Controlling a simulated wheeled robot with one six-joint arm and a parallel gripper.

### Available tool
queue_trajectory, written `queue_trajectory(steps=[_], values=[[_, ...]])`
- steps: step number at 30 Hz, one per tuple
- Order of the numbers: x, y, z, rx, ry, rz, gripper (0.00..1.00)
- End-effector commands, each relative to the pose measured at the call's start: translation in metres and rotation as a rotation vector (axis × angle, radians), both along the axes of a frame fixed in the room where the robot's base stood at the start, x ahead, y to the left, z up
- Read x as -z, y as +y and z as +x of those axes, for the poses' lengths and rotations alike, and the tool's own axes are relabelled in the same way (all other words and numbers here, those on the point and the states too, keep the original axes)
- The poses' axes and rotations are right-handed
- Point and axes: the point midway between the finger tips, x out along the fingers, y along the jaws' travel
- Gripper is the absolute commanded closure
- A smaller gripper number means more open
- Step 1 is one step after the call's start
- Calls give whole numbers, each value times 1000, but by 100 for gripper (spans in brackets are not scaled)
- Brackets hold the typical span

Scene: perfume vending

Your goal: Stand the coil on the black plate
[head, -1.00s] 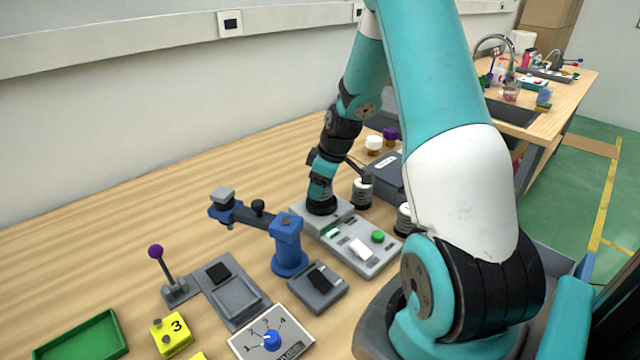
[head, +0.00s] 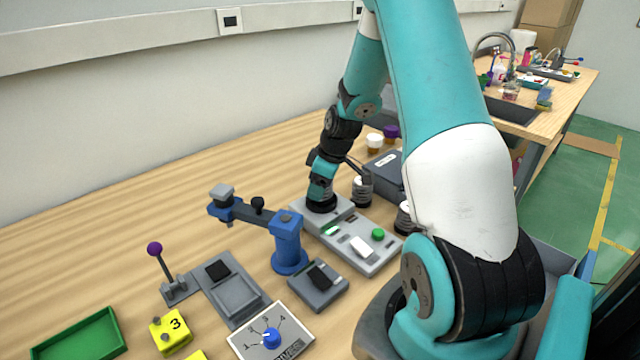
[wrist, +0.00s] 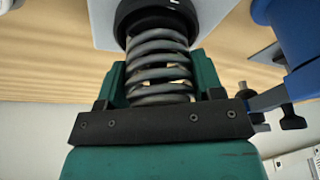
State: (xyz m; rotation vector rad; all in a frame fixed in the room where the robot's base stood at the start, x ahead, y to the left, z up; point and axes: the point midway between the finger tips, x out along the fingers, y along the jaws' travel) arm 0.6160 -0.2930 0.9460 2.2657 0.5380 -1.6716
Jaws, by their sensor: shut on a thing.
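My gripper (wrist: 160,84) is shut on the coil (wrist: 159,63), a grey metal spring, with one teal finger on each side of it. A black round end of the coil (wrist: 155,17) points away from the gripper, towards a pale grey surface. In the head view, a black end (head: 321,204) shows below my gripper (head: 322,188), at the raised grey end of the control box (head: 335,214). I cannot tell whether it touches. No black plate is clearly visible under it; a black square (head: 217,270) lies on a grey fixture at the left.
Two more springs (head: 362,191) (head: 405,217) stand right of my gripper. A blue press (head: 288,248) stands close on the left, its arm reaching left. A green button (head: 377,236) is on the control box. A green tray (head: 80,338) lies front left. Bare wood is behind.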

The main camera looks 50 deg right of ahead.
Motion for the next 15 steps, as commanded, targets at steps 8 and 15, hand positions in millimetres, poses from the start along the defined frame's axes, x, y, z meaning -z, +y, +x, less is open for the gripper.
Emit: queue_trajectory(steps=[8,15], values=[[5,0,0,0,0,0,65],[5,0,0,0,0,0,65]])
